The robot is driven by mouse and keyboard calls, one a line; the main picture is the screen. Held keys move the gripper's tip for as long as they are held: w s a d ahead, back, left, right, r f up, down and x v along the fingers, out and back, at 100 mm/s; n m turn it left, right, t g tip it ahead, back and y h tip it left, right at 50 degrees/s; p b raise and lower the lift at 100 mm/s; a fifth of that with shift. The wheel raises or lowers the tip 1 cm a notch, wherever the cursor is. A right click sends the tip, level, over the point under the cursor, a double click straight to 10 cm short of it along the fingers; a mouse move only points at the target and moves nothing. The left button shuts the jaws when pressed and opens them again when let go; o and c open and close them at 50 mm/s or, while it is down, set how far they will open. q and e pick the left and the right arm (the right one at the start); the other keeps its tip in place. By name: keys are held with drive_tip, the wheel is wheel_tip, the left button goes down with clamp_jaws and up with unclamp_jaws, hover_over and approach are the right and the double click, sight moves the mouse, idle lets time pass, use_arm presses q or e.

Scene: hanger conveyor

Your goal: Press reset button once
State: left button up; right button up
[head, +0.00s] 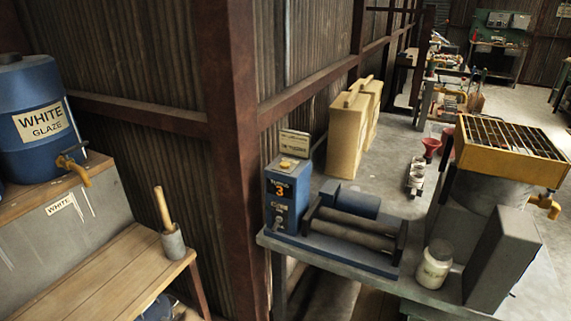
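A blue control box (285,200) stands at the left end of a roller machine (345,235) on the grey bench. Its face shows a number 3 in orange with small lettering that I cannot read surely. A small yellow button-like piece (287,165) sits on top of the box; I cannot tell whether it is the reset button. A small pale sign (294,142) with unreadable text stands just behind the box. Neither of my grippers is in view.
A white jar (434,265) and a dark grey panel (502,262) stand on the bench's right side. A yellow-grated container (510,150) is behind them. A rusty post (238,150) rises left of the box. A wooden table (95,270) holds a mortar and pestle (172,240).

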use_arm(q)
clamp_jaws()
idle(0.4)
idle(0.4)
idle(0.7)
